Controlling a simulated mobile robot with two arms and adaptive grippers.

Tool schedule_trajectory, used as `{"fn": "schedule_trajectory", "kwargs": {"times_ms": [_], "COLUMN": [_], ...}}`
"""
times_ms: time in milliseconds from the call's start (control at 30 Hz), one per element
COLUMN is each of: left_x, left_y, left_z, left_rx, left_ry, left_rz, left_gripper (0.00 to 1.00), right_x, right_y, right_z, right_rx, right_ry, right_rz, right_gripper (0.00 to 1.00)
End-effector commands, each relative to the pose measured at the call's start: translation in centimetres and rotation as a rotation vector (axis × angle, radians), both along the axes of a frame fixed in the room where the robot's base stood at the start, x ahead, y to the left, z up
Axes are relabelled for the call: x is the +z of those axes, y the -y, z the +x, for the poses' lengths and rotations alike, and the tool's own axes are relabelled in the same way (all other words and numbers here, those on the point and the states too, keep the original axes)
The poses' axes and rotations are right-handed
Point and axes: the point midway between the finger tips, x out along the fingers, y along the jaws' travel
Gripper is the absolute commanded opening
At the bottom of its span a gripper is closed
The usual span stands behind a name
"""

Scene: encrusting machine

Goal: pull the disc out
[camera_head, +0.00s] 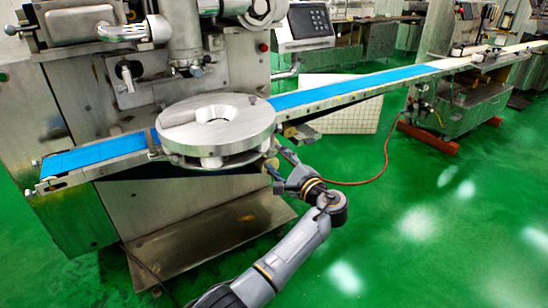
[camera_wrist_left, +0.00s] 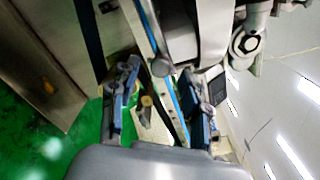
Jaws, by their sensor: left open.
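The disc (camera_head: 248,122) is a thick, round, grey metal plate with a hole in its middle. In the head view it lies flat over the blue conveyor belt at the front of the machine. My left gripper (camera_head: 281,168) is just right of and below the disc's near right edge, apart from it as far as I can tell. In the left wrist view my left gripper (camera_wrist_left: 160,92) has its two fingers spread, with nothing held between them. My right gripper is not in view.
The steel encrusting machine (camera_head: 100,90) stands behind the disc. The blue belt (camera_head: 350,82) runs to the upper right on a narrow frame. A control panel (camera_head: 306,22) is behind it. A red hose (camera_head: 372,176) hangs right of my arm. The green floor (camera_head: 440,230) is open at right.

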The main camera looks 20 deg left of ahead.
Motion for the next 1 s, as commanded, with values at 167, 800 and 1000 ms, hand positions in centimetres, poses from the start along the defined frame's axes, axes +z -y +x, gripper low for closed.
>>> {"fn": "schedule_trajectory", "kwargs": {"times_ms": [167,800,1000], "left_x": [-0.1,0.0,0.0], "left_y": [3.2,7.8,7.8], "left_z": [-2.4,-6.1,-6.1], "left_rx": [-0.003,0.0,0.0], "left_ry": [0.0,0.001,0.0], "left_rz": [-0.004,-0.001,0.0], "left_gripper": [0.47,0.47,0.47], "right_x": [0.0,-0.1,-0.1], "right_y": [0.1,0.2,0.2], "right_z": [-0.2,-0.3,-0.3], "right_rx": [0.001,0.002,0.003], "right_ry": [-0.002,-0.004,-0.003], "right_rz": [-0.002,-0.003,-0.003], "right_gripper": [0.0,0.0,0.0]}}
